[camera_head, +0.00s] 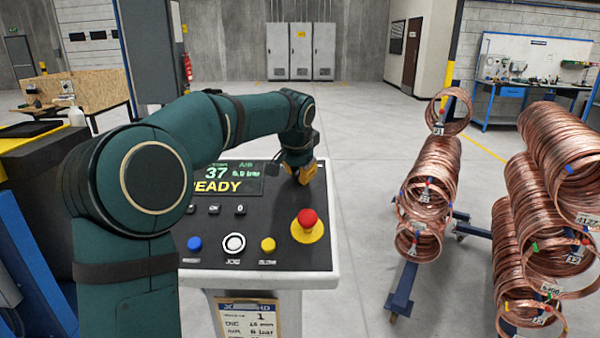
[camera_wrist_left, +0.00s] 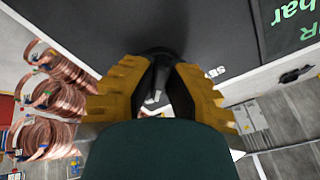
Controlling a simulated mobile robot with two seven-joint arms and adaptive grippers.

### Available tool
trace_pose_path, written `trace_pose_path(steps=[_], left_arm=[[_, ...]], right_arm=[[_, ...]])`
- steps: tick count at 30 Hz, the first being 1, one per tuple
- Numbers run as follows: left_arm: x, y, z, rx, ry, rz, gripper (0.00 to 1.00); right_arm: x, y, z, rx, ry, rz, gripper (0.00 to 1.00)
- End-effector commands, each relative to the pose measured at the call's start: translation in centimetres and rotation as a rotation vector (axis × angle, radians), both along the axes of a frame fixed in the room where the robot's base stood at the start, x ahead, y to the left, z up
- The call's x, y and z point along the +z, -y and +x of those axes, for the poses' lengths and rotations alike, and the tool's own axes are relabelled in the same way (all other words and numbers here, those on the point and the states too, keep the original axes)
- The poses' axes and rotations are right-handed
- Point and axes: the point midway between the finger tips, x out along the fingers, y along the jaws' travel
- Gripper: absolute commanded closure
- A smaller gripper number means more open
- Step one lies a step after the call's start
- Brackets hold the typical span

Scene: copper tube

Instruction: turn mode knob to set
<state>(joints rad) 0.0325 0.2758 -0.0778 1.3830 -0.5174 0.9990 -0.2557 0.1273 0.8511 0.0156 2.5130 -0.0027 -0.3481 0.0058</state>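The control console (camera_head: 330,284) stands in front of me with its dark sloped panel. My left arm reaches across it, and my left gripper (camera_head: 303,172) is at the panel's far right corner, right of the lit screen (camera_head: 228,179). In the left wrist view the orange fingers of my left gripper (camera_wrist_left: 162,78) lie on both sides of the black mode knob (camera_wrist_left: 158,54) and look closed on it. A light mark shows between the fingers. A white label beside the knob is upside down and hard to read. The knob is hidden in the head view. My right gripper is not in view.
A red emergency button (camera_head: 307,218) on a yellow base sits near the gripper. Blue (camera_head: 195,243), white (camera_head: 234,243) and yellow (camera_head: 268,244) buttons line the front. Copper coils (camera_head: 428,185) hang on racks to the right. Clear floor lies behind the console.

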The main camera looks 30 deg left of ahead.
Motion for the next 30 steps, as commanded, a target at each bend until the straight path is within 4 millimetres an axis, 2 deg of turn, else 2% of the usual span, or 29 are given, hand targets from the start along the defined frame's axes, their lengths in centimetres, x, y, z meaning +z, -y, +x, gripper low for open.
trace_pose_path(steps=[14, 20, 30], left_arm=[[-0.1, 0.08, 0.03, 0.052, 0.011, -0.021, 1.0], [-0.13, 0.08, 0.04, 0.167, 0.037, -0.063, 1.0], [-0.22, 0.17, 0.06, 0.454, 0.103, -0.173, 1.0]], right_arm=[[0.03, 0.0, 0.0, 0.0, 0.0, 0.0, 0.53], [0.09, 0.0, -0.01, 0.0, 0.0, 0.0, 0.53], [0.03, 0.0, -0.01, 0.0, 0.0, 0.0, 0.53]])
